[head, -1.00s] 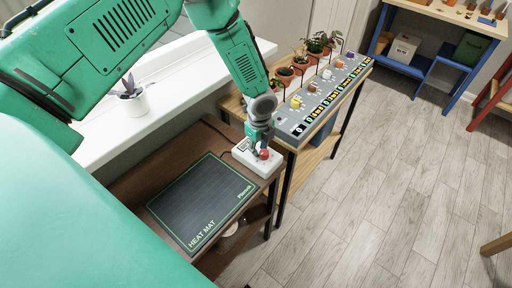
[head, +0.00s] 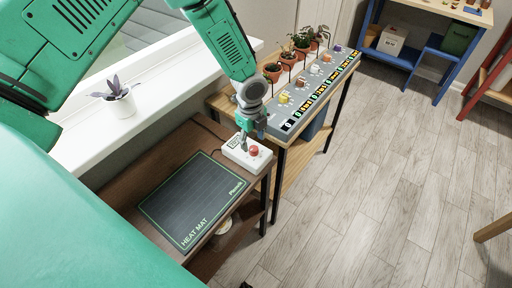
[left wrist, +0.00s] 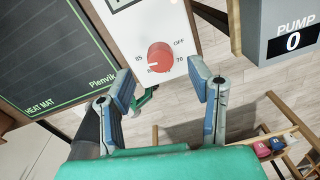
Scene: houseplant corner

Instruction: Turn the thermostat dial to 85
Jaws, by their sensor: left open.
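The thermostat is a white box (head: 236,155) at the corner of the brown table, with a red dial (head: 254,150). In the left wrist view the dial (left wrist: 160,57) shows whole on the white face, with 85 at its left, OFF at upper right and 70 at right. A small pale mark shows at the dial's lower left, near the 85 side; the exact setting is hard to tell. My left gripper (head: 243,138) is above the box beside the dial. In the left wrist view its fingers (left wrist: 161,85) are spread, with nothing between them. My right gripper is not in view.
A dark heat mat (head: 190,205) lies on the table beside the box. A grey pump panel (head: 290,112) with several coloured knobs and potted plants stands on the neighbouring wooden table. A potted plant (head: 119,103) is on the white sill. The floor at right is mostly clear.

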